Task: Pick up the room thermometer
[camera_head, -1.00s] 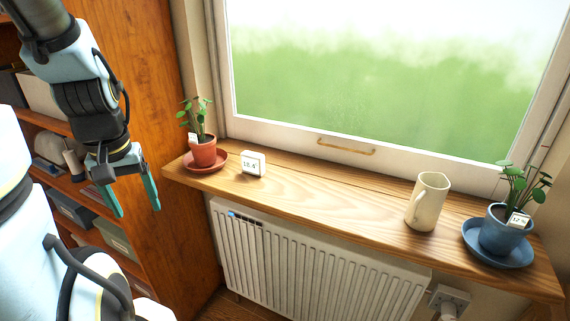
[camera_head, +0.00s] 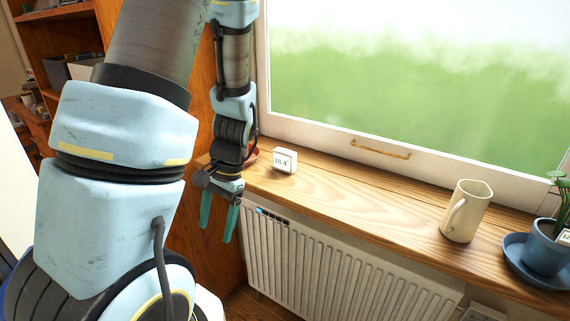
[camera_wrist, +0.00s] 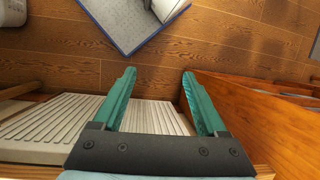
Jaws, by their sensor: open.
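The room thermometer (camera_head: 285,160) is a small white block with a digital reading on its face. It stands upright on the wooden window sill (camera_head: 345,195), near its left end. My gripper (camera_head: 218,223) hangs pointing down in front of the sill's left end, left of the thermometer and lower than it. Its two teal fingers are apart with nothing between them. In the wrist view my gripper (camera_wrist: 158,82) is open above the floor, and the thermometer is not seen there.
A cream mug (camera_head: 466,212) and a blue potted plant (camera_head: 545,250) stand on the sill's right part. A terracotta saucer (camera_head: 252,156) is mostly hidden behind my arm. A white radiator (camera_head: 340,270) is below the sill. A wooden shelf unit (camera_wrist: 250,100) stands beside my gripper.

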